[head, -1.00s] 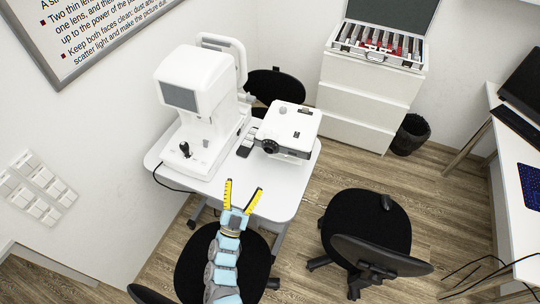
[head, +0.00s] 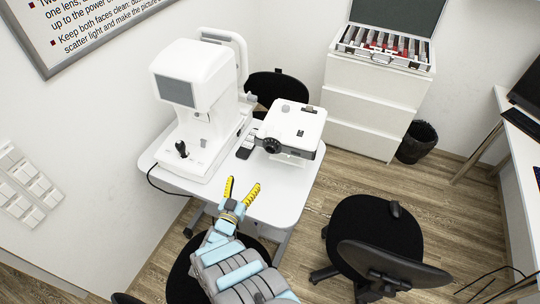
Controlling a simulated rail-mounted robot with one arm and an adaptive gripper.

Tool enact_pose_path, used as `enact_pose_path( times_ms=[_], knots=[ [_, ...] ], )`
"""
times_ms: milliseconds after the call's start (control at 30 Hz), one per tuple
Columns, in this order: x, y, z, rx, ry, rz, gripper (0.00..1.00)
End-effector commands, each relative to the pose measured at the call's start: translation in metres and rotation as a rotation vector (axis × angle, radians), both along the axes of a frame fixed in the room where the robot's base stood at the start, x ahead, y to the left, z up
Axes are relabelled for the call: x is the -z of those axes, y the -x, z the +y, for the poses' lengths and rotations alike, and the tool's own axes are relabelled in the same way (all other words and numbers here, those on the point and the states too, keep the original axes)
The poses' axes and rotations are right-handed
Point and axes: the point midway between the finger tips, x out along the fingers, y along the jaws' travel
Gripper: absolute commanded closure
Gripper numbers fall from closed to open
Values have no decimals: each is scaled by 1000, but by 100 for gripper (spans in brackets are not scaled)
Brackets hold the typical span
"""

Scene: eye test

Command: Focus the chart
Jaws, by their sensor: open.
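A white projector (head: 292,128) stands on the right part of the small white table (head: 278,203). Its dark round lens (head: 271,145) faces the near left side. The chart's projected picture does not show in this view.
A white eye-examination machine (head: 198,95) with a joystick (head: 181,149) stands on the table's left. A dark remote (head: 246,146) lies between the two devices. Black chairs (head: 375,225) stand around. A lens case (head: 383,48) sits open on white drawers (head: 370,105).

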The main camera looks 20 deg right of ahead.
Motion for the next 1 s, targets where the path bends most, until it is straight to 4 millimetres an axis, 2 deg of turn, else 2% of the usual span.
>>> enact_pose_path(
  times_ms=[67,200,467,1000],
  knots=[
    [7,2,-9,4,28,46,19],
    [8,8,-24,16,67,104,19],
    [9,8,-34,22,86,134,19],
    [12,-45,-79,25,85,130,19]
  ],
)
